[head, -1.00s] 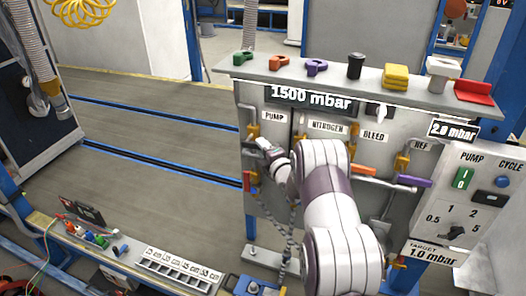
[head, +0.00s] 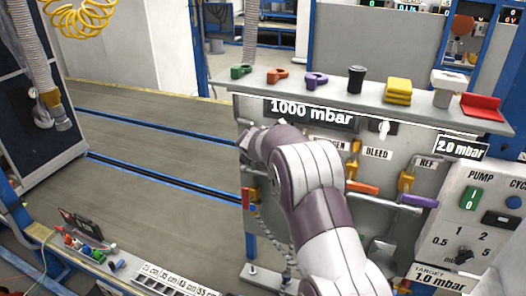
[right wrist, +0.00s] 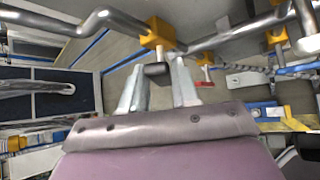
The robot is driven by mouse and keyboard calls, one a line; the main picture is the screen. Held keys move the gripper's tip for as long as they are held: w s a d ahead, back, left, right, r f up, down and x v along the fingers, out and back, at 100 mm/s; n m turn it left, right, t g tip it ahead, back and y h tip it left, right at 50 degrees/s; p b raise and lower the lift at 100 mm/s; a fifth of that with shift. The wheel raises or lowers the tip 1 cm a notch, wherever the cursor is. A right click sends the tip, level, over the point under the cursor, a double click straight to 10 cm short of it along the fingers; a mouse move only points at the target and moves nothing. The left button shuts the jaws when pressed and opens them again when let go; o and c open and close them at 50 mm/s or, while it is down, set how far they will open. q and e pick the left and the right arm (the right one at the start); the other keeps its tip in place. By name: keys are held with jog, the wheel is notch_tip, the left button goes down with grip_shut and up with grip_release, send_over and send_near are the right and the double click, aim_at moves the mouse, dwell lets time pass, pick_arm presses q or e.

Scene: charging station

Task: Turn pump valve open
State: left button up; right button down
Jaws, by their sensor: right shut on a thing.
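The pump valve shows in the right wrist view as a yellow block (right wrist: 158,33) on a metal pipe, with a short dark handle (right wrist: 156,70) below it. My right gripper (right wrist: 157,82) has its two pale fingers on either side of this handle and is shut on it. In the head view my right arm reaches to the upper left of the panel (head: 300,240) and hides the pump valve and the PUMP label. The pressure display (head: 310,113) reads 1000 mbar. My left gripper is in neither current view.
An orange-handled valve (head: 362,187) and a purple-handled valve (head: 418,200) stick out right of my arm. A red handle (head: 250,197) hangs at the panel's left edge. The shelf (head: 330,87) above carries several coloured parts. Floor left of the panel is clear.

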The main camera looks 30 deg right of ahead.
jog(key=shift+w+a+r+n+g+h+p, duration=0.2)
jog(key=shift+w+a+n+g+h+p, duration=0.4)
jog(key=shift+p, duration=1.25)
jog(key=shift+w+a+r+n+g+h+p, duration=0.3)
jog(key=shift+g+p, duration=0.5)
jog(key=shift+p, duration=1)
jog(key=shift+w+a+r+n+g+h+p, duration=0.1)
jog(key=shift+w+a+n+g+h+p, duration=0.35)
jog(key=shift+p, duration=1.4)
jog(key=shift+d+g, duration=0.15)
jog(key=shift+g, duration=0.1)
jog(key=shift+f, duration=0.1)
jog(key=c, duration=0.9)
grip_release()
jog(key=shift+w, duration=0.1)
jog(key=b+v, duration=0.2)
jog(key=v, duration=0.4)
jog(key=b+v, duration=0.3)
jog(key=v, duration=0.3)
jog(key=shift+a+b, duration=0.3)
jog(key=shift+a, duration=0.1)
